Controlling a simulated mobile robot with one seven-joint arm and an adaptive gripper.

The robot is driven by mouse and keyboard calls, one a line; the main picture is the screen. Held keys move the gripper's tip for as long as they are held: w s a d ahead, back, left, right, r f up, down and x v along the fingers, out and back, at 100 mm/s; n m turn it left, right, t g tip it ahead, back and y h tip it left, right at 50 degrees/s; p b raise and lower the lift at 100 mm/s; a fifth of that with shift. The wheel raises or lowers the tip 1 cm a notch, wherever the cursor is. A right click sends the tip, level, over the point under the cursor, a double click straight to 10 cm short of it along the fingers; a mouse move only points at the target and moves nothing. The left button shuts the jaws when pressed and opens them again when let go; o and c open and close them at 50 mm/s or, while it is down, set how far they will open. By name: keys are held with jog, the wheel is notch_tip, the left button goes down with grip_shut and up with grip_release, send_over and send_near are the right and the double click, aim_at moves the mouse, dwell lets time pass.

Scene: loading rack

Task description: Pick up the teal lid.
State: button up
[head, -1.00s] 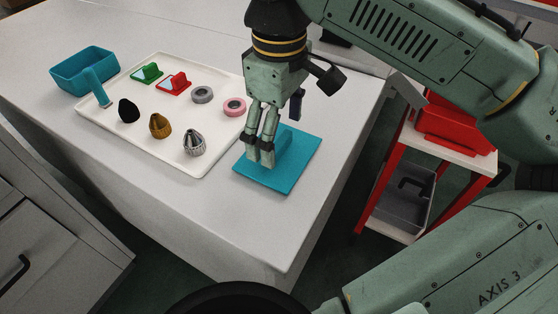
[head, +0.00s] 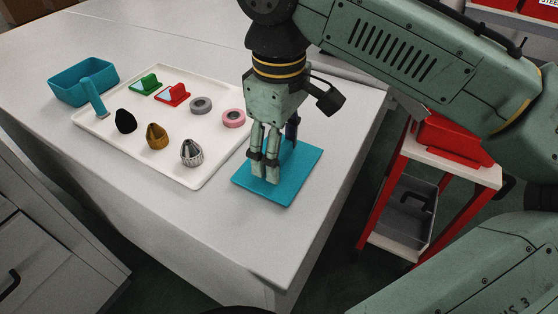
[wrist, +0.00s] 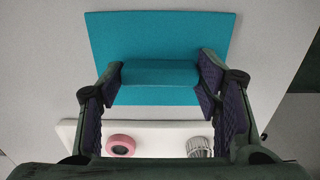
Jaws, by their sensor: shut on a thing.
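The teal lid (head: 300,172) is a flat rectangular plate with a raised block handle, near the right front edge of the white table. In the wrist view the lid (wrist: 160,35) fills the upper middle, and its handle (wrist: 158,73) sits between the finger pads. My gripper (head: 266,178) is over the lid with its fingers pointing down, shut on the handle. In the wrist view my gripper (wrist: 160,85) has a pad at each end of the handle. The lid looks flat at table level; I cannot tell whether it touches the table.
Left of the lid, a white tray (head: 195,180) holds nozzles, rings and red and green pieces. A teal open bin (head: 84,82) stands at the far left. A red-framed cart (head: 455,172) with a grey bin is right of the table. Bare tabletop lies in front of the tray.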

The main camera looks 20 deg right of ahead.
jog(key=c, duration=0.3)
jog(key=shift+r, duration=0.1)
notch_tip(320, 180, up, 18)
jog(key=p, duration=0.9)
jog(key=shift+p, duration=0.4)
dwell(0.5)
